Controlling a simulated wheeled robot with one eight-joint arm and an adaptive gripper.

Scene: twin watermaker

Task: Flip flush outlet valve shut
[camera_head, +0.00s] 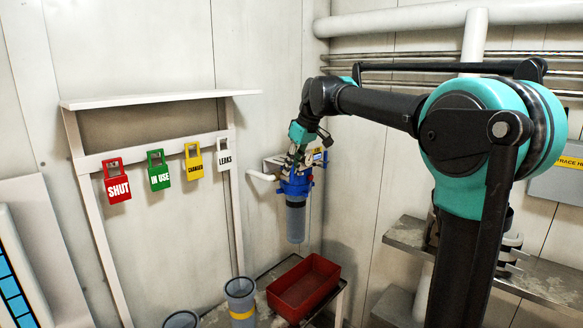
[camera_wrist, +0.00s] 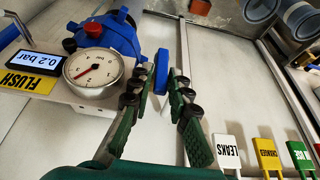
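The flush outlet valve handle appears to be the blue lever (camera_wrist: 162,82) in the wrist view, beside the round pressure gauge. My gripper (camera_wrist: 164,88) has its green, black-tipped fingers apart on either side of this lever. The lever fills much of the gap at the tips, and I cannot tell whether the fingers press on it. A yellow FLUSH label (camera_wrist: 30,81) sits left of the gauge (camera_wrist: 93,68). In the head view, my gripper (camera_head: 296,160) is at the blue-topped filter unit (camera_head: 296,190) on the wall and hides the valve.
A display (camera_wrist: 34,60) reads 0.2 bar. Tags hang on a rack left of the filter: red SHUT (camera_head: 118,180), green IN USE (camera_head: 158,170), yellow CHANGED (camera_head: 193,162) and white LEAKS (camera_head: 224,157). A red bin (camera_head: 303,285) and a grey cup (camera_head: 240,297) stand below.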

